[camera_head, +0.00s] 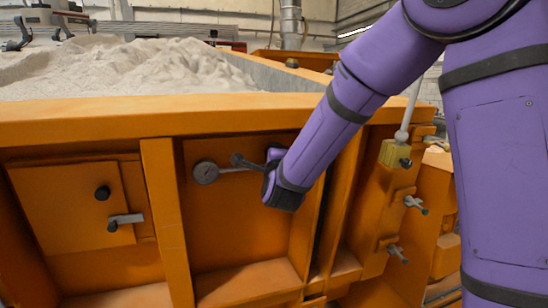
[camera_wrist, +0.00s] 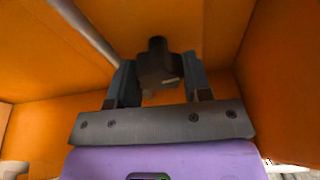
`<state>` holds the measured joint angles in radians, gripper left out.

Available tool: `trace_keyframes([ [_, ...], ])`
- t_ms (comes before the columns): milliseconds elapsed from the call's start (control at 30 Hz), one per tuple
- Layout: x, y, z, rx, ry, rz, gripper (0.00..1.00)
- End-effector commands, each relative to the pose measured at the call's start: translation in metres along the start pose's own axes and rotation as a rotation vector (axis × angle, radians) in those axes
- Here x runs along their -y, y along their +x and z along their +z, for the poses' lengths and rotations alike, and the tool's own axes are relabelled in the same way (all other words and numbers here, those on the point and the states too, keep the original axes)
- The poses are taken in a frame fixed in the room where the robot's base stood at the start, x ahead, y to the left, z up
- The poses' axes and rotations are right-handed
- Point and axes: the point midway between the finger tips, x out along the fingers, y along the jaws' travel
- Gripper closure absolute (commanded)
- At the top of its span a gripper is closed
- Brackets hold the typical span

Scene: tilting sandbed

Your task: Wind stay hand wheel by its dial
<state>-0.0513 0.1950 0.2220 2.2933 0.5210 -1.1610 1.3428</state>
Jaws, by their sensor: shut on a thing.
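In the wrist view my gripper (camera_wrist: 159,80) is shut on a dark grey piece with a short black peg (camera_wrist: 157,62), apparently part of the stay hand wheel. The hand wheel's full outline is hidden, and my wrist covers the grip in the head view.
Orange ribs (camera_head: 167,215) stand on both sides of the panel recess. A yellow block (camera_head: 394,153) and several small handles are at right. Sand (camera_head: 130,68) fills the bed above.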

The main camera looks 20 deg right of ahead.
Motion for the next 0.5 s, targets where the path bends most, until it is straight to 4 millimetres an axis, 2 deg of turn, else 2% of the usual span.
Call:
trace_keyframes([
  [300, -0.0019, -0.0007, -0.0009, -0.001, -0.001, 0.005, 0.78],
  [333, -0.0019, -0.0007, -0.0009, -0.001, -0.001, 0.005, 0.50],
  [400, -0.0017, -0.0006, -0.0008, -0.001, -0.001, 0.004, 0.34],
  [433, -0.0016, -0.0005, -0.0007, -0.001, -0.001, 0.004, 0.29],
  [500, -0.0018, -0.0005, -0.0006, -0.001, -0.001, 0.005, 0.29],
])
